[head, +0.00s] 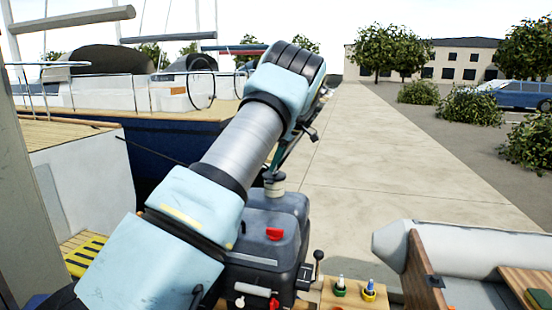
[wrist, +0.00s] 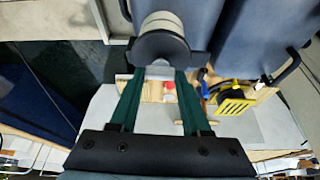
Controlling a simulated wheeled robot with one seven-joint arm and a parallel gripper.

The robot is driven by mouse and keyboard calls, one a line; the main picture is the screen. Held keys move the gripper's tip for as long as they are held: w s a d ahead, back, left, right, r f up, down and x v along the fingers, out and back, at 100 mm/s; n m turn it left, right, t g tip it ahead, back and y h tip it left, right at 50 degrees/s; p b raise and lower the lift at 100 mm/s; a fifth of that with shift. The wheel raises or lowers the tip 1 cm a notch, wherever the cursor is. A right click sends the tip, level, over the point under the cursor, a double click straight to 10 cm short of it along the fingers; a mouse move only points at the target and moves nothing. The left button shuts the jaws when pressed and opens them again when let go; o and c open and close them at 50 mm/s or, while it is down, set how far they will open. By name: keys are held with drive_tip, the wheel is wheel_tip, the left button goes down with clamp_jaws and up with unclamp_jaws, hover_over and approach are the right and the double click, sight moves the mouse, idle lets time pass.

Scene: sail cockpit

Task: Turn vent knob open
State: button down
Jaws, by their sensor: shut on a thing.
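The vent knob (wrist: 158,72) appears as a small pale piece between my fingertips in the wrist view, against a dark round disc with a cream stepped neck (wrist: 160,22). In the head view this cream neck (head: 274,188) with its dark top stands on a dark grey moulded body (head: 262,215). My gripper (wrist: 155,76) has two green fingers, one on each side of the pale piece, and is shut on it. In the head view my arm hides most of the gripper, and the fingers slope down to the dark top. The knob's turned angle cannot be told.
A red knob (head: 274,233) sits on the dark grey body. A grey inflatable boat (head: 460,247) lies at right. The pavement behind is clear.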

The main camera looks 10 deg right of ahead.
drive_tip(key=shift+n+g, duration=0.3)
drive_tip(key=shift+n, duration=0.2)
drive_tip(key=shift+c, duration=1.8)
unclamp_jaws()
drive_tip(key=b+v, duration=0.1)
drive_tip(key=v, duration=0.9)
drive_tip(key=shift+d+r+b, duration=0.2)
drive_tip(key=shift+r+b, duration=0.1)
drive_tip(key=shift+s+a, duration=0.1)
